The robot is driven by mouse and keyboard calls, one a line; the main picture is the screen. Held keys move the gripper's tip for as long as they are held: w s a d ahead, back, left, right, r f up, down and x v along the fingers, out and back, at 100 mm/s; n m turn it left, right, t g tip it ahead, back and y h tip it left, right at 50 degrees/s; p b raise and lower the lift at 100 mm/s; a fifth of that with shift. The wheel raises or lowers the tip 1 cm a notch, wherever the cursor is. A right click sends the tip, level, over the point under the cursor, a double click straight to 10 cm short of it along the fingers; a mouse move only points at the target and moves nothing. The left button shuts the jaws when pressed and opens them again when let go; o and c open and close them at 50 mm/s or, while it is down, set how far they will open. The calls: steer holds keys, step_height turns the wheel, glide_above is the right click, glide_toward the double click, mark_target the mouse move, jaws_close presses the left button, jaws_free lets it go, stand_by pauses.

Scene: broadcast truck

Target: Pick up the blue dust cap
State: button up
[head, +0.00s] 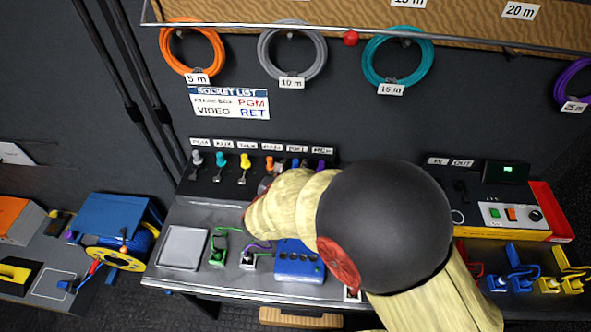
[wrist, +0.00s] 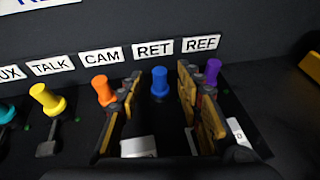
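The blue dust cap (wrist: 159,82) stands upright in the row of coloured caps, below the RET label. My gripper (wrist: 158,95) is open, with one finger on each side of the blue cap in the wrist view. I see dark gaps between the cap and both fingers, so they do not appear to touch it. How deep the fingertips reach beside the cap is hard to tell. In the head view my own arm covers most of the gripper and part of the cap row.
The orange cap (wrist: 103,90) is close outside the left finger and the purple cap (wrist: 212,70) close outside the right one. A yellow cap (wrist: 45,97) stands further left. In the head view, a blue box (head: 299,262) and an empty grey tray (head: 182,247) are on the bench.

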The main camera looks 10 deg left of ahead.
mark_target(295, 164)
steer(key=b+x, duration=0.1)
steer(key=x, duration=0.2)
steer(key=shift+w+f, duration=0.2)
steer(key=shift+r, duration=0.1)
steer(key=c, duration=0.4)
jaws_close()
